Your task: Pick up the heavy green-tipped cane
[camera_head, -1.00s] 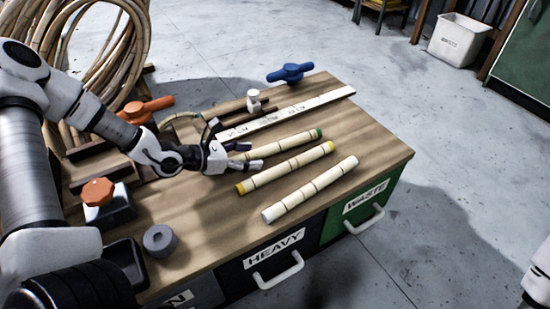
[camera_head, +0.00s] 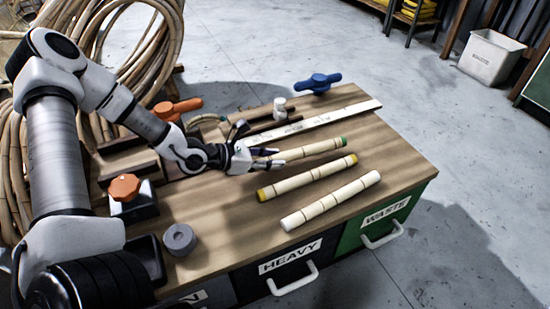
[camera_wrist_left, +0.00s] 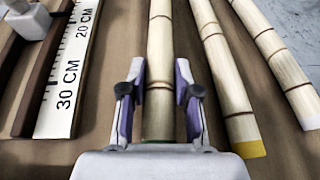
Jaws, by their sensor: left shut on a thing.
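The pale green-tipped cane (camera_head: 312,149) lies at the back of a row of three canes on the wooden bench, its green far end showing in the head view. My left gripper (camera_head: 277,158) is at its near end. In the left wrist view the gripper (camera_wrist_left: 157,95) has one finger on each side of the cane (camera_wrist_left: 159,60), shut on it, with a bit of green showing near the palm. I cannot tell any gap between cane and bench. My right gripper is not in view.
A yellow-tipped cane (camera_head: 310,177) and a white-tipped cane (camera_head: 330,201) lie in front. A white ruler (camera_head: 320,121) lies behind. A blue-handled clamp (camera_head: 318,82), grey ring (camera_head: 179,239) and orange knob (camera_head: 125,187) are also on the bench (camera_head: 395,165).

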